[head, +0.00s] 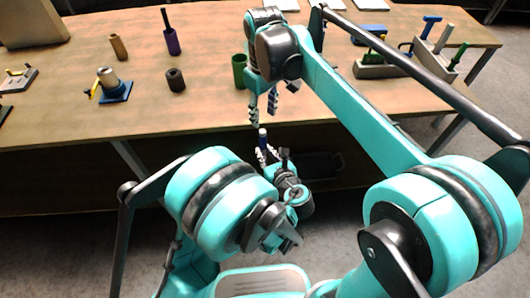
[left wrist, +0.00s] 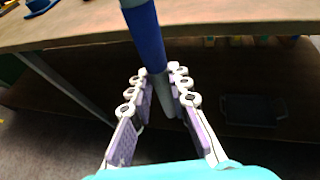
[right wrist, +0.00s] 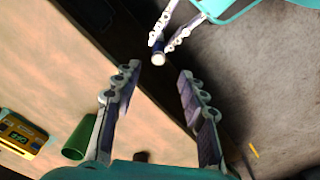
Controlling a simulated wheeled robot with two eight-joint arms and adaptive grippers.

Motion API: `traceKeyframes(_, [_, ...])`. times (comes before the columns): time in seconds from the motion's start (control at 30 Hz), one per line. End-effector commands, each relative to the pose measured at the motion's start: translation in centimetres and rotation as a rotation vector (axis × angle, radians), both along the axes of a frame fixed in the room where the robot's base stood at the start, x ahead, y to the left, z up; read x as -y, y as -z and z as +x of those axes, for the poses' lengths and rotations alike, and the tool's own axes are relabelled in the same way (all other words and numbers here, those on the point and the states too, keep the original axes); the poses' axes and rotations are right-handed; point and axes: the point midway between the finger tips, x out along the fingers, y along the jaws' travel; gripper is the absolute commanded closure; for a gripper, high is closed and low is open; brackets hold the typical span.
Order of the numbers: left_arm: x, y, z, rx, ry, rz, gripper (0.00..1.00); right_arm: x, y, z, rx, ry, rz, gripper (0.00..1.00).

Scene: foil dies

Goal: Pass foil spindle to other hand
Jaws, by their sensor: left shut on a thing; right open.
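The foil spindle (head: 262,138) is a slim rod with a blue part and pale grey ends. It stands roughly upright in front of the table edge. My left gripper (head: 262,156) is shut on its lower part. In the left wrist view the spindle (left wrist: 147,38) rises from between the left fingertips (left wrist: 159,82), which hide part of it. My right gripper (head: 262,106) is open and empty above it, pointing down. In the right wrist view the spindle's pale end (right wrist: 158,59) shows beyond the open right fingers (right wrist: 157,78), apart from them.
The wooden table (head: 210,110) carries a green cup (head: 239,68), a dark cylinder (head: 176,79), a purple holder with a rod (head: 171,42), a tan cylinder (head: 118,46) and a blue-based stand (head: 113,90). Grey bins (head: 380,69) stand at right. Both grippers are in front of the table's edge.

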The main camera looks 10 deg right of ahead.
Motion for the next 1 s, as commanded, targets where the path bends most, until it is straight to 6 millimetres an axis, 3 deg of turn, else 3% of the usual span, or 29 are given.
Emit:
traceKeyframes(0.27, [0.0, 0.0, 0.0, 0.001, 0.0, 0.0, 1.0, 6.4, 0.7, -4.8, 0.248, 0.28, 0.062, 0.58])
traceKeyframes(0.5, [0.0, 0.0, 0.0, 0.001, 0.0, 0.0, 1.0, 11.4, 3.8, -10.4, 0.499, 0.551, 0.149, 0.58])
traceKeyframes(0.7, [0.0, 0.0, 0.0, 0.001, 0.0, 0.0, 1.0, 12.2, 7.3, -14.6, 0.553, 0.627, 0.196, 0.58])
traceKeyframes(1.0, [0.0, 0.0, 0.0, 0.001, 0.0, 0.0, 1.0, 12.5, 8.6, -15.9, 0.571, 0.655, 0.211, 0.58])
